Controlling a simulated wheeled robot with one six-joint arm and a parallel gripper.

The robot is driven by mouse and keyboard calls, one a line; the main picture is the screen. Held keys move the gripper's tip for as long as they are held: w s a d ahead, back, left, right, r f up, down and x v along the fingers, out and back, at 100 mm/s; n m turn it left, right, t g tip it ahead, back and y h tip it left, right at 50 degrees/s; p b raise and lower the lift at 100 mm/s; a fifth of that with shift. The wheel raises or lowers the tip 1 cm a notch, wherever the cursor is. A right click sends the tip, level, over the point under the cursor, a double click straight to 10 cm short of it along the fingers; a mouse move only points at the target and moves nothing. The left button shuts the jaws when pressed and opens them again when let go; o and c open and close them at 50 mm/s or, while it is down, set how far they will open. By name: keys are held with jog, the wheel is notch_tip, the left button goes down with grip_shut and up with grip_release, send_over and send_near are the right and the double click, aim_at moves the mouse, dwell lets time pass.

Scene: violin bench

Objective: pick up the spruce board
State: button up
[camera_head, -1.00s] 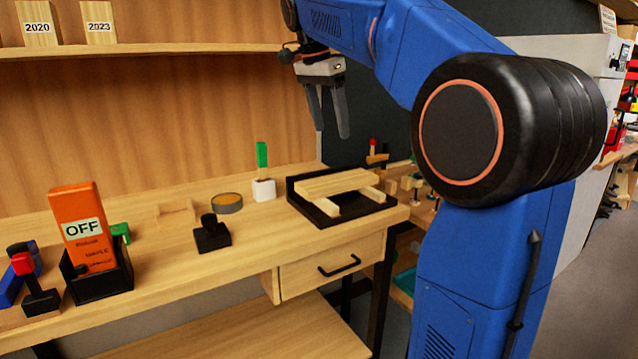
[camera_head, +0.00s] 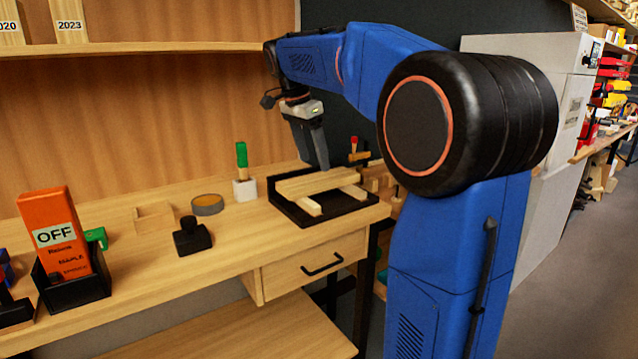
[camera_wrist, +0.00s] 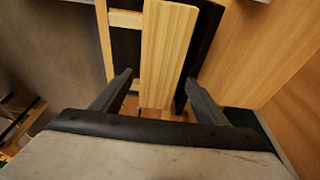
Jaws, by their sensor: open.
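The spruce board (camera_head: 317,182) is a pale, flat wooden piece. It lies across two light wooden strips in a black tray (camera_head: 334,217) at the right end of the bench. My gripper (camera_head: 324,166) is just above the board and points down, with its fingers overlapping in the head view. In the wrist view the board (camera_wrist: 168,50) runs up the picture between the two finger lines. My gripper (camera_wrist: 160,82) is open there, with one finger on each side of the board. I cannot tell whether the fingertips are level with it.
A white block with a green-handled tool (camera_head: 243,188) stands left of the tray. A shelf (camera_head: 150,48) runs above the bench.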

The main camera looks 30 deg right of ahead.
aim_at(319, 177)
jog(key=shift+x, duration=3)
jog(key=c, duration=0.8)
jog(key=shift+c, duration=0.2)
